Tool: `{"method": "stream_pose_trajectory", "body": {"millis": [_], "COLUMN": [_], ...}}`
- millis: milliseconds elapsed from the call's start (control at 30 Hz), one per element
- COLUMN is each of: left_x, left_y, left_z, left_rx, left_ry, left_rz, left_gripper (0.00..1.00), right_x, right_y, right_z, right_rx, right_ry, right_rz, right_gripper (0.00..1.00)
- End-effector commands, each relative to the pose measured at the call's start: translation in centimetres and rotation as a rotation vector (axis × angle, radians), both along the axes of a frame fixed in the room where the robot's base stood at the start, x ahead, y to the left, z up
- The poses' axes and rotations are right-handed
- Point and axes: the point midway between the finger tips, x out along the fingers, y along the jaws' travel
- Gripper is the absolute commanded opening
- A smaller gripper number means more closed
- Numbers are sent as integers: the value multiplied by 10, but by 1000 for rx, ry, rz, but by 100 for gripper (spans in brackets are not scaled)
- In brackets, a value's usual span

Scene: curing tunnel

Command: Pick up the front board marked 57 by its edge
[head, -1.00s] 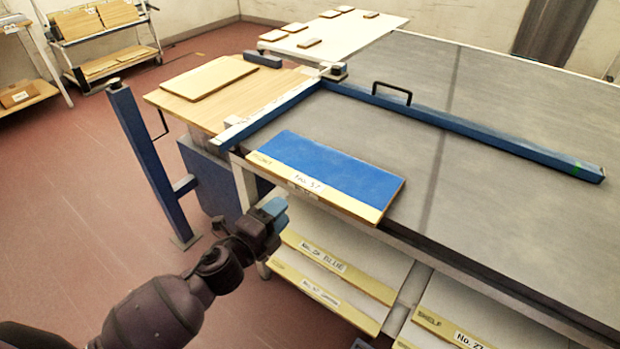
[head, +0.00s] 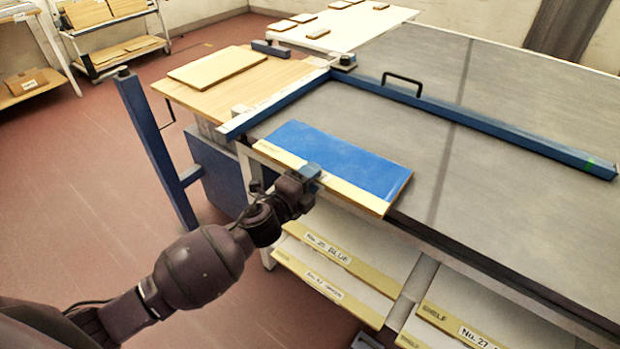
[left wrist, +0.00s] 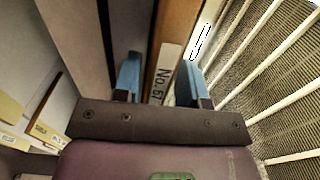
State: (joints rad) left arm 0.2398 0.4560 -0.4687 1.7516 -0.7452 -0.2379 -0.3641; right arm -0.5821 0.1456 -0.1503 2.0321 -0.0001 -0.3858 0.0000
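The board marked 57 (head: 345,158) has a blue top and a pale yellow front strip. It lies flat on the grey table at its front left, its front edge at the table's edge. My left gripper (head: 312,172) is at the middle of that front edge and hides the number label in the head view. In the left wrist view the board's edge with its number label (left wrist: 160,86) lies between the two blue fingers of my left gripper (left wrist: 161,76). A small gap shows beside the left finger, so the gripper looks open around the edge. My right gripper is not in view.
A blue bar with a black handle (head: 402,78) crosses the grey table (head: 440,130) behind the board. Labelled shelves (head: 335,250) lie below the table's front. A wooden side table (head: 255,88) and a blue post (head: 150,140) stand at the left.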

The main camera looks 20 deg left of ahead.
Motion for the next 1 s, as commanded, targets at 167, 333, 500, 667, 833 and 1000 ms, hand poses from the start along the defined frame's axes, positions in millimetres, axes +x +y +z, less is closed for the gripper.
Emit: {"method": "stream_pose_trajectory", "body": {"millis": [167,333,500,667,833,1000], "left_x": [3,3,3,3,3,3], "left_y": [-1,-1,-1,-1,-1,-1], "left_z": [0,0,0,0,0,0], "left_rx": [0,0,0,0,0,0], "left_ry": [1,1,1,1,1,1], "left_rz": [0,0,0,0,0,0], "left_gripper": [38,38,28,16,3,0], "right_x": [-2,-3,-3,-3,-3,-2], "right_y": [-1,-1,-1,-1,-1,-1], "right_z": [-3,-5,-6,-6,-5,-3], "right_rx": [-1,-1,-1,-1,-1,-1], "right_ry": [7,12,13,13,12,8], "right_rz": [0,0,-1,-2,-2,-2], "right_gripper": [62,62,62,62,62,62]}}
